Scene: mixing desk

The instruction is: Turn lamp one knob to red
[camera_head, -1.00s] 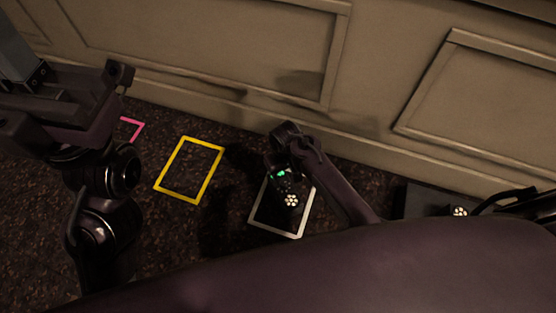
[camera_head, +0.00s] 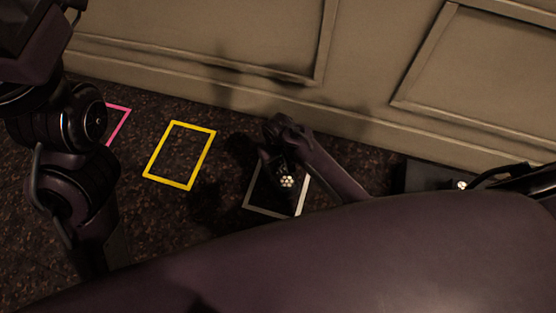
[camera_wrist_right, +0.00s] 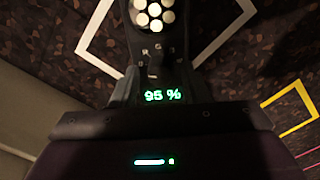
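A dark lamp with a cluster of round white lights (camera_head: 287,181) is inside a white outline (camera_head: 270,213) on the dark speckled surface. My right gripper (camera_head: 281,160) is at the lamp's upper end, dark against dark. In the right wrist view the lamp's lights (camera_wrist_right: 148,14) are at the top. A small dark part, possibly the knob (camera_wrist_right: 155,66), is below them, close to my right gripper (camera_wrist_right: 153,85). A green "95 %" readout (camera_wrist_right: 162,95) glows beneath. I cannot tell whether the fingers are closed on the knob. My left arm is at the left; its gripper is out of view.
A yellow outline (camera_head: 180,155) and a pink outline (camera_head: 119,124) lie to the left, both empty where visible. A panelled wall (camera_head: 205,55) rises behind. A dark box (camera_head: 428,176) with a small white light is at the right.

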